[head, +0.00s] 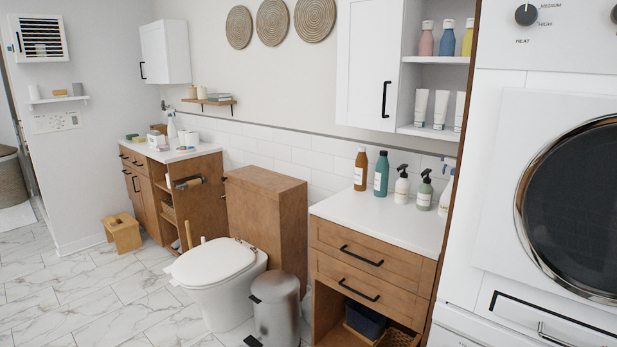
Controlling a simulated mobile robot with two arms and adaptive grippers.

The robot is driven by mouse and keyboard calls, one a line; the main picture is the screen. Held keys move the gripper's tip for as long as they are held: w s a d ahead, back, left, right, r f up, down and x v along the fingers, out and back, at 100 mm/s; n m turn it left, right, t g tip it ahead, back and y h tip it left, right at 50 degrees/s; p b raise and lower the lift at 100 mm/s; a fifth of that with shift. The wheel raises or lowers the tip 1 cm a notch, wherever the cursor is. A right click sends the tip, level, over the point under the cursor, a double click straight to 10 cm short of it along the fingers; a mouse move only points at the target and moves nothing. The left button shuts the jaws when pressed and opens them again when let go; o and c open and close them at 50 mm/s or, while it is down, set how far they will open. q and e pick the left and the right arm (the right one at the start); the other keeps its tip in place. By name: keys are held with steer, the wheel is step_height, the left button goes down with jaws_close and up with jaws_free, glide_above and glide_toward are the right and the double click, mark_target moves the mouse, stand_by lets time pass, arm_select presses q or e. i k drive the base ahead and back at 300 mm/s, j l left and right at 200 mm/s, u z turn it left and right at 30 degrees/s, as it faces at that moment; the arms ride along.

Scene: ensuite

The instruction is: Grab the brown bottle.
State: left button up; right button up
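The brown bottle (361,169) stands upright on the white countertop (393,221) of a wooden drawer cabinet, near the wall. It has a pale label and is the leftmost of a row of bottles there. A teal bottle (381,175) stands just to its right, with a small gap between them. Neither of my grippers shows in the head view.
Two pump bottles, one white (402,186) and one green (424,191), stand further right on the countertop. The counter's front part is clear. A toilet (213,270) and metal bin (275,305) stand left of the cabinet; a front-loading machine (560,190) stands right.

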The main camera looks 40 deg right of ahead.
mark_target(361, 162)
steer(key=i+j+z, duration=0.15)
steer(key=i+j, duration=0.15)
steer(key=i, duration=0.2)
steer(key=i+j+z, duration=0.15)
steer(key=i+j, duration=0.2)
steer(key=i, duration=0.2)
steer(key=i+l+z, duration=0.1)
steer(key=z, duration=0.35)
steer(key=i+z, duration=0.45)
steer(key=i+j+z, duration=0.1)
steer(key=z, duration=0.35)
steer(key=i+j+z, duration=0.15)
steer(key=z, duration=0.3)
steer(key=i+j+z, duration=0.2)
steer(key=z, duration=0.25)
